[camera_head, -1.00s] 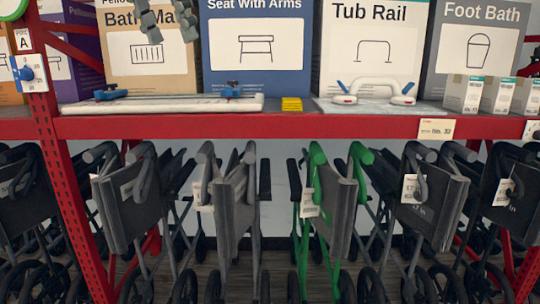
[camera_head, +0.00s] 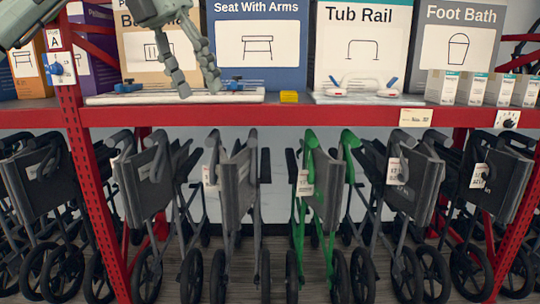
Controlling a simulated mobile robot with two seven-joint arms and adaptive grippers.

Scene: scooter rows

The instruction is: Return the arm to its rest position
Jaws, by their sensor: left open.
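My left arm comes in from the upper left. My left gripper (camera_head: 198,83) hangs fingers down in front of the bath mat box (camera_head: 128,50) and the blue Seat With Arms box (camera_head: 257,45). Its fingers are spread apart with nothing between them. The fingertips overlap the white board with blue knobs (camera_head: 110,98) on the shelf; I cannot tell whether they touch it. My right gripper is not in view.
A red shelf beam (camera_head: 300,115) crosses the view, with a red upright (camera_head: 85,170) at left. A yellow block (camera_head: 289,97) and a white tub rail (camera_head: 360,88) lie on the shelf. Folded grey walkers and one green walker (camera_head: 303,200) stand below.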

